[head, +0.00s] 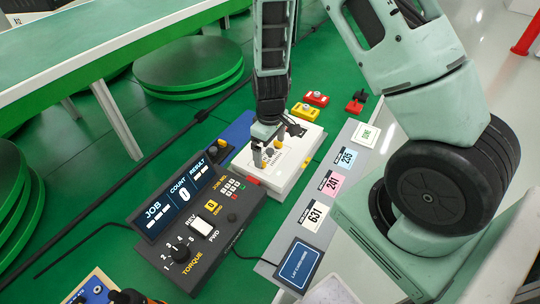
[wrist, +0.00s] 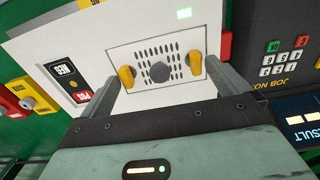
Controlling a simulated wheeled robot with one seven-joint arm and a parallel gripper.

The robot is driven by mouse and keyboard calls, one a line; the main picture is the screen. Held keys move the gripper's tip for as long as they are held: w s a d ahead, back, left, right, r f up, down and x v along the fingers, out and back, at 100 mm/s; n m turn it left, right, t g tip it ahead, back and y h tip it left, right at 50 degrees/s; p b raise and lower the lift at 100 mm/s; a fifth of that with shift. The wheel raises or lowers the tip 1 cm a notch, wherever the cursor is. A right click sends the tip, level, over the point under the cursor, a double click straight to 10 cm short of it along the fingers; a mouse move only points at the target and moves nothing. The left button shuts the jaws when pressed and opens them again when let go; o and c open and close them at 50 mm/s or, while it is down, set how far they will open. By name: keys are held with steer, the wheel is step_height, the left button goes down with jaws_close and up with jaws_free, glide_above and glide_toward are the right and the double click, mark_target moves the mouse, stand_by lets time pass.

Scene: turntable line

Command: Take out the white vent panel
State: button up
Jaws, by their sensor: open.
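The white vent panel (wrist: 178,50) is set in the top of a white box (wrist: 60,38). In the wrist view it has dark slots, a grey round knob (wrist: 160,72) in the middle and a yellow latch on each side, the left one (wrist: 127,77) and the right one (wrist: 196,62). My gripper (wrist: 162,88) is open, its fingers apart near the panel's two sides. In the head view my gripper (head: 268,158) is over the white box (head: 290,180) and hides part of the panel. I cannot tell whether the fingers touch it.
A dark control console (head: 195,225) with a screen stands left of the box. A grey strip with number cards (head: 315,215) lies to the right. Red and yellow button boxes (head: 312,102) sit behind. Green turntable discs (head: 190,65) are at the back left.

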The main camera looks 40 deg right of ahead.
steer(key=shift+f, duration=0.3)
steer(key=c, duration=0.7)
steer(key=shift+r, duration=0.15)
